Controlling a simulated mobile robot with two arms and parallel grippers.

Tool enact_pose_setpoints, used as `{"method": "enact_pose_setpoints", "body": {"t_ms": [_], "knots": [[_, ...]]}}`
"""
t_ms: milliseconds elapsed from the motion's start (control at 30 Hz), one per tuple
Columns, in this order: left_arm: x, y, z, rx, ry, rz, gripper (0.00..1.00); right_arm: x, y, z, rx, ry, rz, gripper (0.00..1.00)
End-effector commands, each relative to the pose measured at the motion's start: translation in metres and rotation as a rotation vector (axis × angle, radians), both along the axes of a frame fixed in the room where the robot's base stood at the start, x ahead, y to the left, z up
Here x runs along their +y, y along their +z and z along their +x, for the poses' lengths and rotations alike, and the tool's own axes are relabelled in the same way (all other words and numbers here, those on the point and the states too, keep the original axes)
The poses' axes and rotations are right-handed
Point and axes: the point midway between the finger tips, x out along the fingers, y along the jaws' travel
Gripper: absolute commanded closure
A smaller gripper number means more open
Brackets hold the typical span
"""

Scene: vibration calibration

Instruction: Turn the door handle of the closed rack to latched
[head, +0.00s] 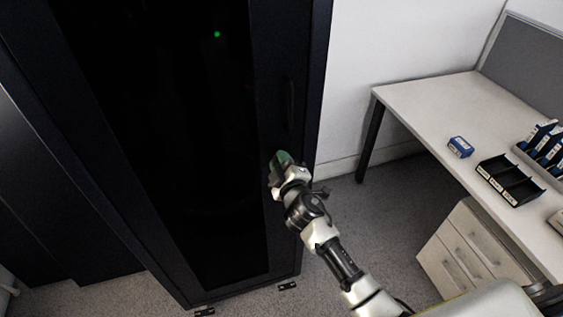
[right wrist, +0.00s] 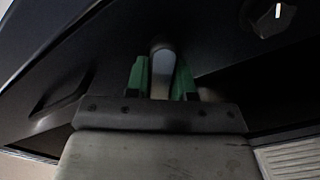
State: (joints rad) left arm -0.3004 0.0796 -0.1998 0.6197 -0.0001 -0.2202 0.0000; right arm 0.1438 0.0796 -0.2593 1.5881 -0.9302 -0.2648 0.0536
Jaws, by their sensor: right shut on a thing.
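The closed rack (head: 180,130) stands at the left, tall and black with a dark door panel. My right gripper (head: 281,160) is at the right edge of the door, low in the frame of the door. In the right wrist view its green fingers (right wrist: 162,75) are shut on a pale grey bar, the door handle (right wrist: 162,58). The handle's far part is hidden by shadow and its exact angle is hard to tell. In the head view the gripper covers the handle. My left gripper is not in view.
A green light (head: 217,34) glows on the rack. A desk (head: 425,100) with a blue box (head: 460,147) and a black tray (head: 510,180) stands at the right, above drawers (head: 465,250).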

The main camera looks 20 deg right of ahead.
Motion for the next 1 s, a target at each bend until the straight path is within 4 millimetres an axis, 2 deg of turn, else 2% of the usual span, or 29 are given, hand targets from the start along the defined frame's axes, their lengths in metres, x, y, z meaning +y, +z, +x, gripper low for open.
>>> {"method": "enact_pose_setpoints", "body": {"t_ms": [500, 1000], "knots": [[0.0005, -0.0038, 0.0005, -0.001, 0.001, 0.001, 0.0, 0.0015, -0.0053, 0.0, -0.013, 0.001, -0.441, 1.0], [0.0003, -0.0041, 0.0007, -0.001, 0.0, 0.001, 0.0, 0.0017, -0.007, -0.0002, -0.018, 0.0, -0.607, 1.0]]}}
